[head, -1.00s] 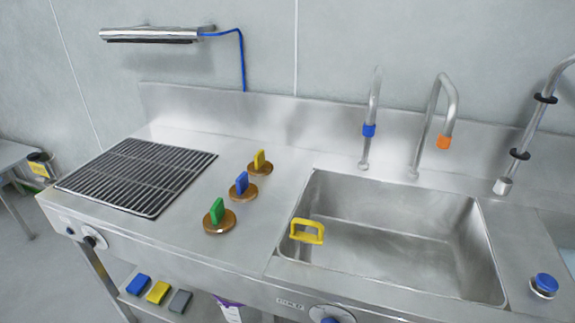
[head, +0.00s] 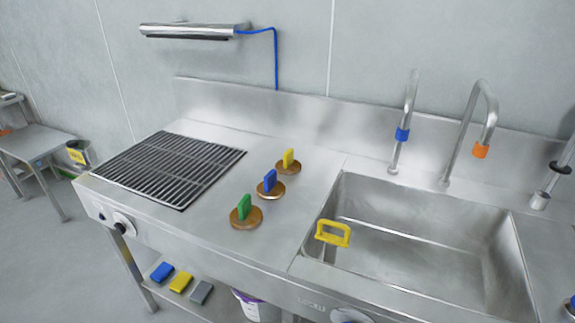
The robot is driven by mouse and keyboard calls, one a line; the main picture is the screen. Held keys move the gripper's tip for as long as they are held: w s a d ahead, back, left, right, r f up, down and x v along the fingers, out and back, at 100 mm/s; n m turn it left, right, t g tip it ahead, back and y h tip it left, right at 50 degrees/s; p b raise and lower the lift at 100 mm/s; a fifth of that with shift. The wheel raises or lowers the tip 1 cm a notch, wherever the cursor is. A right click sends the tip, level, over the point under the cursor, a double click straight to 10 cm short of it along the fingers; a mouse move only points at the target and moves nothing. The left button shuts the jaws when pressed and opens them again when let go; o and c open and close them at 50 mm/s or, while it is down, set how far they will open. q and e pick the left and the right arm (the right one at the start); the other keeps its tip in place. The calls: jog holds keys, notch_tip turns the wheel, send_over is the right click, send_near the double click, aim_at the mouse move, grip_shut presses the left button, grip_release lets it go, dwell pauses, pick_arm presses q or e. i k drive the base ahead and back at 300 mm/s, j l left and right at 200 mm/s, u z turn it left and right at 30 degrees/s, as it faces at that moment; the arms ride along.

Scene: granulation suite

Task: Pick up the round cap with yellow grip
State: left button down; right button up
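The round cap with yellow grip (head: 288,162) sits on the steel counter between the black grate and the sink. It is a brown disc with an upright yellow handle. It is the farthest back of three similar caps in a slanting row. The cap with blue grip (head: 270,184) is in the middle, and the cap with green grip (head: 245,213) is nearest the front edge. All three stand apart from each other. Neither of my grippers shows in the head view.
A black grate (head: 170,168) lies left of the caps. Coloured blocks (head: 181,283) lie on the lower shelf. Counter around the caps is clear.

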aim_at(289, 167)
jog(key=i+j, duration=0.1)
jog(key=j, duration=0.15)
jog(key=i+j, duration=0.15)
jog(key=j, duration=0.15)
jog(key=i+j, duration=0.1)
jog(key=j, duration=0.15)
jog(key=j+z, duration=0.2)
jog(key=z, duration=0.15)
jog(key=i+j+z, duration=0.1)
jog(key=z, duration=0.25)
jog(key=j+z, duration=0.35)
